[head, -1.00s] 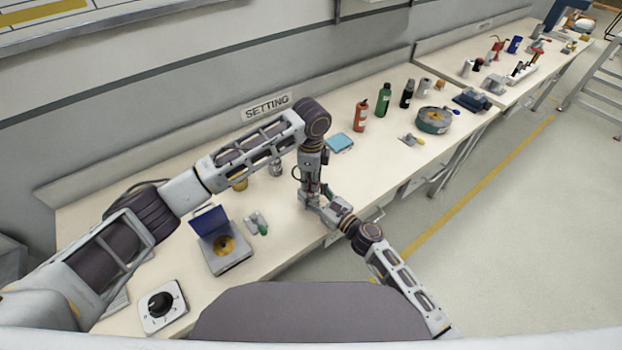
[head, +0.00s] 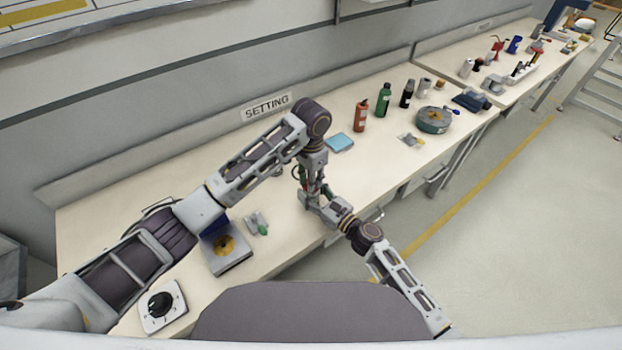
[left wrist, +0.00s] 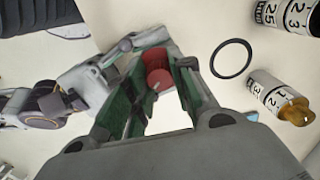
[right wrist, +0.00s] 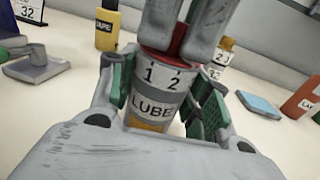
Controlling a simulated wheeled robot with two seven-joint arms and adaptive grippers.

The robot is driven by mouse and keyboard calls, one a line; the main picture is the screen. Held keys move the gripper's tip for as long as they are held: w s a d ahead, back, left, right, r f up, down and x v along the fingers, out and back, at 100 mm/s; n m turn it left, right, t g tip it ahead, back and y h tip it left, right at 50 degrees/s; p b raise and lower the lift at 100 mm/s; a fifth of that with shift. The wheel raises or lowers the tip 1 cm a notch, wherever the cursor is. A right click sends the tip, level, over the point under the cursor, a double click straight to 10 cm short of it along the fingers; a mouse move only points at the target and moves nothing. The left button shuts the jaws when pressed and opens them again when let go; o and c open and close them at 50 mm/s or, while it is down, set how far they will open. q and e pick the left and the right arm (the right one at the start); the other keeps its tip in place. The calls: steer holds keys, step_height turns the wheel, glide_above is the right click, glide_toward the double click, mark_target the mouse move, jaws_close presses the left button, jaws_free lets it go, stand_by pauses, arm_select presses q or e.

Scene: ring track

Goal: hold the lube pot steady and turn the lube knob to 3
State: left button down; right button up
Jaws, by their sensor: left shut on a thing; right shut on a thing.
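The lube pot (right wrist: 155,92) stands upright on the bench in the right wrist view, with LUBE and the marks 1 and 2 facing the camera. My right gripper (right wrist: 158,100) is shut on its sides. The red lube knob (right wrist: 180,42) is on top of the pot; it also shows from above in the left wrist view (left wrist: 158,72). My left gripper (left wrist: 155,85) points down and is shut on the knob. In the head view the left gripper (head: 309,180) is directly above the right one (head: 318,205), and they mostly hide the pot. I cannot read the knob's setting.
A blue pad (head: 339,142), an orange-red bottle (head: 360,108) and a green bottle (head: 384,99) stand farther right. A grey box with a yellow disc (head: 226,247) and a black dial (head: 161,304) lie left. A numbered bottle (left wrist: 275,97) is near the left gripper.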

arm_select(q)
steer(key=shift+n, duration=1.7)
steer(key=c, duration=1.2)
jaws_free()
steer(key=shift+o, duration=0.2)
steer(key=shift+r, duration=0.1)
step_height(320, 180, up, 12)
